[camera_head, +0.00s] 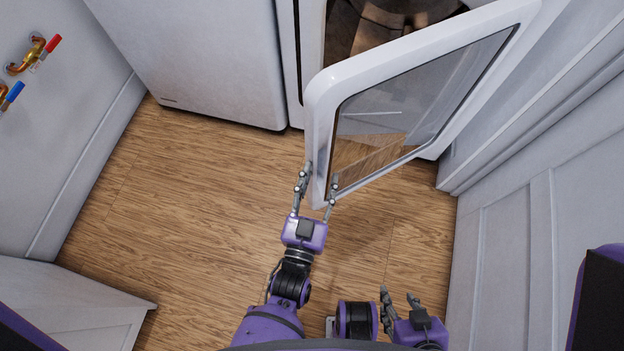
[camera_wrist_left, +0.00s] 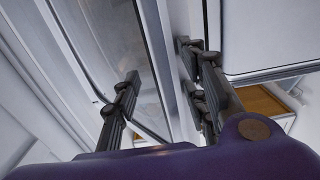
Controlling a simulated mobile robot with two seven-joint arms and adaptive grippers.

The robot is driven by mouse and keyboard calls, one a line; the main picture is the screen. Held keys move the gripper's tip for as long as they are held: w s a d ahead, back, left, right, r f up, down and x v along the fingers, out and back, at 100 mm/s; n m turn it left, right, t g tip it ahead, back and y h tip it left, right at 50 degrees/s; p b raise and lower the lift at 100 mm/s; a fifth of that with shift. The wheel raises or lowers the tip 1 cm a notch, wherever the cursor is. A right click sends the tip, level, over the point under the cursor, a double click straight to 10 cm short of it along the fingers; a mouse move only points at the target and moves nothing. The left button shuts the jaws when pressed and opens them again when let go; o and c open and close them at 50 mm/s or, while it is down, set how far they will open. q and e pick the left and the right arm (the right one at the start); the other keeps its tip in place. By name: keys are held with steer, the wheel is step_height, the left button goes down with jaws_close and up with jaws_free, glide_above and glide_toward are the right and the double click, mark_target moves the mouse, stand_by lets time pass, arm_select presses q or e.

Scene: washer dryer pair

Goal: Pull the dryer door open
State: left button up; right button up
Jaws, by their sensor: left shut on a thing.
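The dryer door (camera_head: 440,105) has a white frame and a glass pane, and it stands swung open from the dryer (camera_head: 400,15), whose metal drum shows behind it. My left gripper (camera_head: 318,180) is shut on the door's free edge, one finger on each side of the frame. In the left wrist view the fingers (camera_wrist_left: 160,85) straddle the white door edge (camera_wrist_left: 172,70). My right gripper (camera_head: 400,300) is low in the head view, apart from the door, its fingers spread with nothing between them.
A white washer (camera_head: 205,60) stands left of the dryer. Taps with red and blue handles (camera_head: 35,55) are on the left wall. A panelled wall (camera_head: 530,220) is close on the right. A white cabinet (camera_head: 75,300) is at lower left. The wood floor (camera_head: 190,200) is clear.

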mark_target(328, 144)
arm_select(q)
steer(key=shift+o, duration=1.3)
steer(key=shift+d, duration=0.8)
steer(key=shift+a+r, duration=0.2)
steer(key=shift+c, duration=0.8)
steer(key=r, duration=0.8)
steer(key=shift+w+a+r, duration=0.1)
steer(key=shift+a+r, duration=0.05)
steer(key=shift+a, duration=0.05)
steer(key=shift+c, duration=0.7)
steer(key=shift+r, duration=0.4)
steer(key=shift+a+r, duration=0.25)
steer(key=shift+r, duration=0.1)
steer(key=shift+c, duration=0.3)
